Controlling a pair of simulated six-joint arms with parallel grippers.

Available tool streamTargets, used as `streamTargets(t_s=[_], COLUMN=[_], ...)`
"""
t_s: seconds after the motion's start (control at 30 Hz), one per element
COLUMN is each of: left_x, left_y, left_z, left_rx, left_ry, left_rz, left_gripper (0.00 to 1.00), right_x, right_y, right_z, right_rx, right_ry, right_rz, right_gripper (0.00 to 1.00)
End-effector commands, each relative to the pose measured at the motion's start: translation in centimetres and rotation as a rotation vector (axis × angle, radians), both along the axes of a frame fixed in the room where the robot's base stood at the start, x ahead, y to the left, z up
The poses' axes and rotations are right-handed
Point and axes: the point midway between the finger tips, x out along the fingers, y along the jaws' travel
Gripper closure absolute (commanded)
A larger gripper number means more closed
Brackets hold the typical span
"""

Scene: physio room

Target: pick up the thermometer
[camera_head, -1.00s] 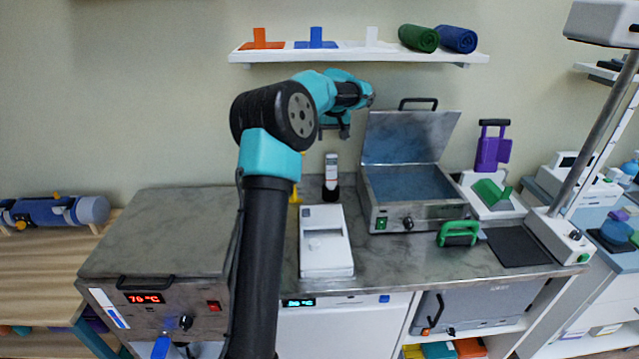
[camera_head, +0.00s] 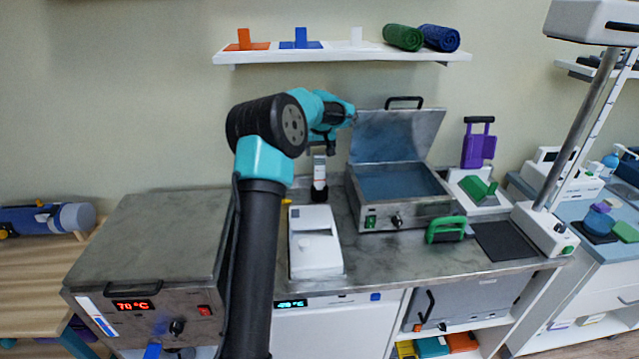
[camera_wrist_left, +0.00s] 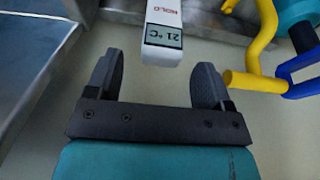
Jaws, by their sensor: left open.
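The thermometer (camera_head: 320,172) is a slim white device standing upright in a dark base on the counter, left of the open steel box. In the left wrist view the thermometer (camera_wrist_left: 164,32) shows its display, reading 21 °C and HOLD. My left gripper (camera_head: 321,148) is just above the thermometer in the head view. In the wrist view my left gripper (camera_wrist_left: 158,78) is open, its two dark fingers apart with nothing between them. The thermometer's end lies just beyond the fingertips, roughly centred in the gap. My right gripper is not in view.
The open steel box (camera_head: 405,215) with its raised lid stands close to the right. A white device (camera_head: 314,258) sits in front. Yellow (camera_wrist_left: 262,45) and blue (camera_wrist_left: 300,85) hooked things are beside the gripper in the wrist view. A wall shelf (camera_head: 340,55) is above.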

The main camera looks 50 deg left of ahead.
Motion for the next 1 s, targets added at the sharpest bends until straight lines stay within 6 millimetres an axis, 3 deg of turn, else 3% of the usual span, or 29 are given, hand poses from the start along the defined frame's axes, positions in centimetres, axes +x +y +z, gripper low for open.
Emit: streamTargets(t_s=[0.27,0.63,1.0], left_x=[0.1,0.7,0.8], left_y=[0.1,1.2,1.3], left_z=[-0.5,-4.7,-4.9], left_rx=[0.0,-0.001,0.0], left_ry=[0.001,0.001,-0.001], left_rz=[0.0,0.0,0.0], left_gripper=[0.26,0.26,0.26], right_x=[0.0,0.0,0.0], right_y=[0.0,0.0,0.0], right_z=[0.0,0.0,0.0], right_rx=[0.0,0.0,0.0], right_ry=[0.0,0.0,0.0], right_rz=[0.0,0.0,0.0], right_gripper=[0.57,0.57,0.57])
